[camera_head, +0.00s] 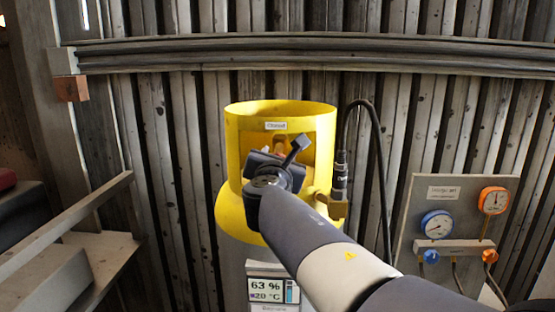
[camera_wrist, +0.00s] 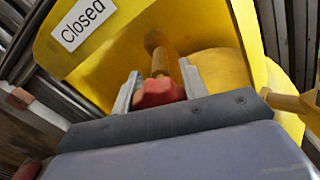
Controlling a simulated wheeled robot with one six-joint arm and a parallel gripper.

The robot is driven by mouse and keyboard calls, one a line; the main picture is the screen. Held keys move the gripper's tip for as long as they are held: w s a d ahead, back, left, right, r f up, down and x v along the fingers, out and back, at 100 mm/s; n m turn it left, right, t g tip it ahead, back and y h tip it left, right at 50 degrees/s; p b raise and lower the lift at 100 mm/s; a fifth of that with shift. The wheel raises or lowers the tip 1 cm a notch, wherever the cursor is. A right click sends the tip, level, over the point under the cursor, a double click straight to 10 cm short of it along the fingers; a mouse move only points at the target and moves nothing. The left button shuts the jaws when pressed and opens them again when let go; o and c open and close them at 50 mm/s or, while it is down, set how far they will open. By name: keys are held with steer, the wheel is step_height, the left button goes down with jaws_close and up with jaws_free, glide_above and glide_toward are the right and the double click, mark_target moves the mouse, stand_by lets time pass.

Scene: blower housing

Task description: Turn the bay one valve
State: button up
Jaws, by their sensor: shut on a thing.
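A yellow cylinder (camera_head: 232,170) with an open collar stands against the slatted wall, with a "Closed" label (camera_head: 276,126) on the collar. The label also shows in the wrist view (camera_wrist: 84,22). Inside the collar is a valve with a red handle (camera_wrist: 158,92) on a brass stem (camera_wrist: 160,62). My gripper (camera_wrist: 158,90) is shut on the red handle, one finger on each side. In the head view my gripper (camera_head: 282,155) reaches into the collar and hides most of the valve.
A black hose (camera_head: 375,120) runs from a fitting (camera_head: 340,178) at the collar's right side. A gauge panel (camera_head: 437,215) with a blue and an orange gauge stands at the right. A display (camera_head: 268,290) reads 63 %. Wooden rails (camera_head: 70,225) lie at the left.

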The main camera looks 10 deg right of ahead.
steer(key=m+b, duration=0.2)
steer(key=m, duration=0.1)
steer(key=m+b, duration=0.1)
steer(key=b, duration=0.1)
steer(key=shift+f, duration=0.25)
steer(key=m+b, duration=0.5)
steer(key=m, duration=0.1)
steer(key=shift+m+b, duration=0.3)
steer(key=shift+m, duration=0.1)
steer(key=m+b, duration=0.4)
steer(key=m, duration=0.1)
steer(key=shift+f, duration=0.1)
steer(key=m+b, duration=0.3)
steer(key=m, duration=0.2)
steer(key=shift+b, duration=0.3)
steer(key=shift+m, duration=0.4)
steer(key=o, duration=1)
steer(key=shift+c, duration=0.2)
steer(key=shift+s, duration=0.1)
